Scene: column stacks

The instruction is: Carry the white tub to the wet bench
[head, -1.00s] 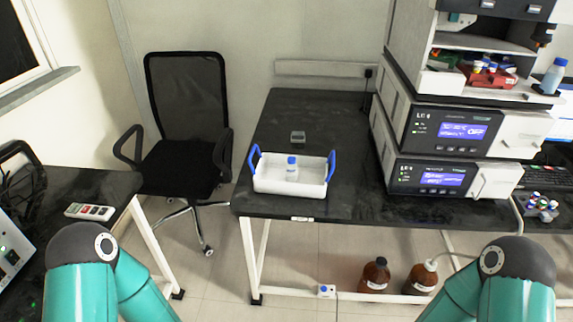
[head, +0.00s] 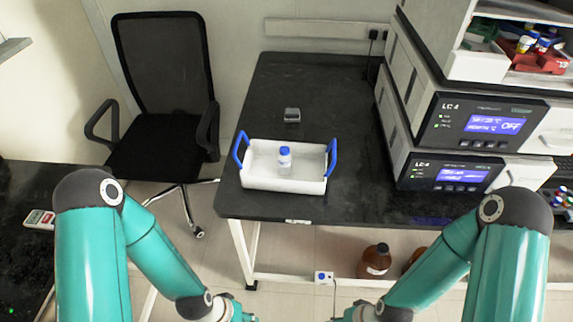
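The white tub (head: 284,183) stands upright on the black bench, near its front edge. It has a blue handle at each end, the left handle (head: 240,147) and the right handle (head: 332,157). A small clear bottle with a blue cap (head: 285,160) stands inside it. My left arm and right arm come in from the bottom, below the tub and apart from it. Only the wrist ends of both arms show at the bottom edge; the fingers are out of the picture.
The black bench (head: 350,185) has free room left of the stacked LC-4 instruments (head: 470,125). A small grey box (head: 292,115) lies behind the tub. An office chair (head: 165,90) stands left of the bench. Brown bottles (head: 374,261) stand below it.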

